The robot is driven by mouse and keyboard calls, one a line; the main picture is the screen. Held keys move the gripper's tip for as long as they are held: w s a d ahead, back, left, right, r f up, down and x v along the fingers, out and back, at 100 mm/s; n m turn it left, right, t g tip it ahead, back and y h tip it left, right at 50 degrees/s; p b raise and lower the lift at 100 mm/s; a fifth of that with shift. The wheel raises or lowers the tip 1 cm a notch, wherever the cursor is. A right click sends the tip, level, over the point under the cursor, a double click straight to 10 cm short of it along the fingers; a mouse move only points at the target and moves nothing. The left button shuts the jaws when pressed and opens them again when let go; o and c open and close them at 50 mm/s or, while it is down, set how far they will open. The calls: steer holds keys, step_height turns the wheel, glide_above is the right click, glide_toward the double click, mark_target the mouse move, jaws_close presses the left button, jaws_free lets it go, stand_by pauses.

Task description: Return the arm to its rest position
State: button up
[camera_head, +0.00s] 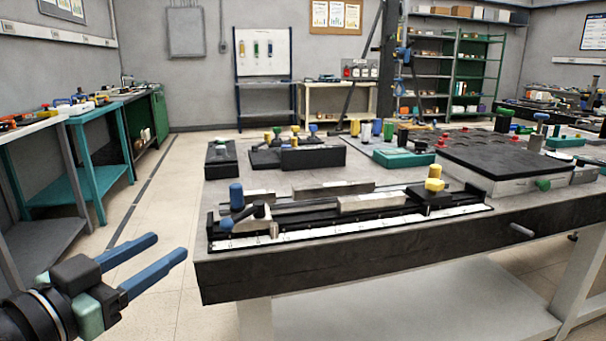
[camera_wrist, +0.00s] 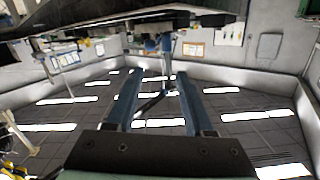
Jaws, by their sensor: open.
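My gripper (camera_head: 168,256) is at the lower left in the head view. Its two blue fingers are spread apart with nothing between them. It is in the free space left of the main workbench (camera_head: 300,268), apart from the bench's front left corner. In the wrist view my gripper (camera_wrist: 158,75) also shows open and empty, with the room behind it appearing upside down. Most of my arm is outside the head view.
A long black rail fixture (camera_head: 350,212) with a blue knob and yellow knob lies along the bench's front. A black plate (camera_head: 510,158) lies farther right. Teal side benches (camera_head: 95,190) stand at left. Clear floor (camera_head: 160,215) lies between them and the workbench.

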steer(key=d+r+n+t+y, duration=0.35)
steer(key=d+r+t, duration=0.25)
steer(key=d+r, duration=0.75)
steer(key=s+d+r+n+t+y, duration=0.2)
steer(key=s+d+r+t, duration=0.4)
steer(key=s+r, duration=0.5)
step_height(320, 180, up, 38)
steer(key=s+p, duration=0.1)
steer(key=p, duration=3.6)
steer(key=shift+s+d+g, duration=0.25)
steer(key=shift+d+g, duration=0.05)
steer(key=shift+d, duration=0.05)
steer(key=shift+n, duration=0.25)
